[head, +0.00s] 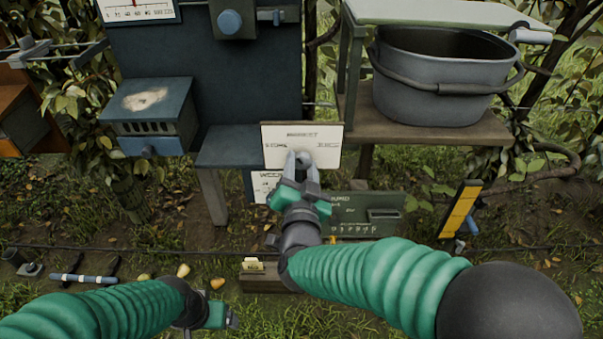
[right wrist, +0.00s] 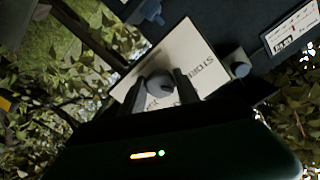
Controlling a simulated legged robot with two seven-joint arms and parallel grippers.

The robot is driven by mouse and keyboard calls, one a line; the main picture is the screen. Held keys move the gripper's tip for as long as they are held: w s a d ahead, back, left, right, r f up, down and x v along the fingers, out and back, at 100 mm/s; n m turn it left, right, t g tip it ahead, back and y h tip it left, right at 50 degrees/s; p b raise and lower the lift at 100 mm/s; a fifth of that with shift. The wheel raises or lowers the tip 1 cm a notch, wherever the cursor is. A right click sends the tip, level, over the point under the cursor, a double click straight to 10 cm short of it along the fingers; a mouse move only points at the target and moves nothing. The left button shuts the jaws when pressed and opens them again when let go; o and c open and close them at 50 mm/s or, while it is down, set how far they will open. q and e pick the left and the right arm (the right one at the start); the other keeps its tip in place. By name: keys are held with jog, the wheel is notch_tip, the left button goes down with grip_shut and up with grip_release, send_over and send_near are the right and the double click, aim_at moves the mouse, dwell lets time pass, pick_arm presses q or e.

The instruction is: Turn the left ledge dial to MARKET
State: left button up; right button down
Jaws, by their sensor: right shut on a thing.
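The white dial plate (head: 325,135) stands on the ledge (head: 235,148), with MARKET printed at its top and smaller labels at its left and right. My right gripper (head: 301,168) is in front of the plate, its jaws shut on the round grey dial knob (right wrist: 158,84). In the right wrist view the knob sits between the two fingers, against the plate (right wrist: 180,48). The gripper hides most of the knob, so I cannot tell where it points. My left gripper (head: 224,317) is low at the bottom, apart from the dial; its jaws are unclear.
A grey bucket (head: 432,98) stands on a wooden bench (head: 490,128) at the right. A blue-grey box (head: 150,118) is at the left. A green board (head: 352,212) and a yellow panel (head: 459,210) are below right. Small yellowish fruits (head: 183,270) lie on the ground.

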jog(key=m+b, duration=0.2)
jog(key=shift+f+m, duration=0.25)
jog(key=shift+m, duration=0.05)
jog(key=shift+r+m+b, duration=0.15)
jog(key=shift+m+b, duration=0.95)
jog(key=shift+m, duration=0.4)
jog(key=c, duration=0.9)
grip_release()
jog(key=shift+r, duration=0.1)
